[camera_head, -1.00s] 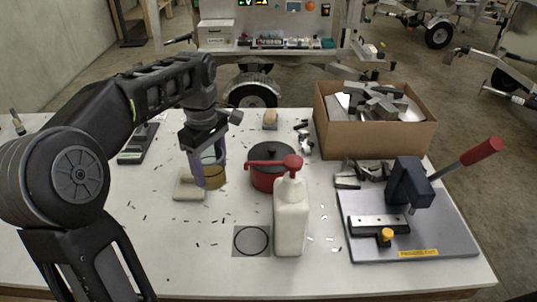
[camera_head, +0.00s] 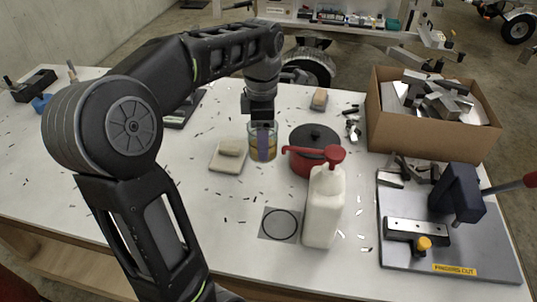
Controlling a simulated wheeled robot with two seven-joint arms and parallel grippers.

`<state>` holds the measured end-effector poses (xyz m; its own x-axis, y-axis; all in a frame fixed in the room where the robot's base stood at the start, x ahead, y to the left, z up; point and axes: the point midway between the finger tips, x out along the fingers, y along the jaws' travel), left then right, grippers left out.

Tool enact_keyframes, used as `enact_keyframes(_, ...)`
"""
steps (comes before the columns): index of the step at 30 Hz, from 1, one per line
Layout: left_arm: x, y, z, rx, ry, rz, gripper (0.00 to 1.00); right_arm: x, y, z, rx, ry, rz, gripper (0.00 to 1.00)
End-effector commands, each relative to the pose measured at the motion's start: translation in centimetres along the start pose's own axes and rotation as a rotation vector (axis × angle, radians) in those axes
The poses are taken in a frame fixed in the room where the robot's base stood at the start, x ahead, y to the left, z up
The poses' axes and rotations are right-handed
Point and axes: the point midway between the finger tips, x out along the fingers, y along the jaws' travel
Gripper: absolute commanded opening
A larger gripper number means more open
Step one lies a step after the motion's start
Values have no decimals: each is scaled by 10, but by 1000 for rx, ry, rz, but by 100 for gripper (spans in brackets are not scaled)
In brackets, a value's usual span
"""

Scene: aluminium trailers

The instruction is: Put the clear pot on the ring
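The clear pot (camera_head: 274,146), a see-through jar with amber contents, stands upright on the white table, left of the red pot. My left gripper (camera_head: 263,145) points straight down over it. One purple-grey finger shows against the near side of the jar; the other finger is hidden, so I cannot tell whether they touch or grip it. The ring (camera_head: 266,229) is a black circle on a grey square mat, nearer the front edge, and it is empty. My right gripper is out of view.
A red pot with a black lid (camera_head: 302,163) is close right of the jar. A white pump bottle (camera_head: 323,213) stands right of the ring. A sponge on a pale block (camera_head: 228,161) lies left of the jar. A cardboard box (camera_head: 410,133) and a lever press (camera_head: 458,195) fill the right.

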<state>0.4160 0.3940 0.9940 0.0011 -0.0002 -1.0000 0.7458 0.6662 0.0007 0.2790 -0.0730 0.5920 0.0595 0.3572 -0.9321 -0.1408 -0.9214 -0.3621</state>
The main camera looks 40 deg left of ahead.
Motion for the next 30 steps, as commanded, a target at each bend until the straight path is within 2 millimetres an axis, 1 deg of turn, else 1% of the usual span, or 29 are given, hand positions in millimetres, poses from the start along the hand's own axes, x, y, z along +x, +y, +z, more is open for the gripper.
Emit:
enact_keyframes(3,22,-1,0,0,2,-4,15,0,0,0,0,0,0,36)
enact_keyframes(6,40,-1,0,1,2,-4,15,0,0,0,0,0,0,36)
enact_keyframes(9,50,0,0,0,0,-1,15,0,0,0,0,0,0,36)
enact_keyframes(20,55,0,0,1,1,-2,15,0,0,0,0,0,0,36)
enact_keyframes(27,85,0,0,1,1,-2,15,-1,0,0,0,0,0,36)
enact_keyframes(30,90,0,0,1,0,-1,15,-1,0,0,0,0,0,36)
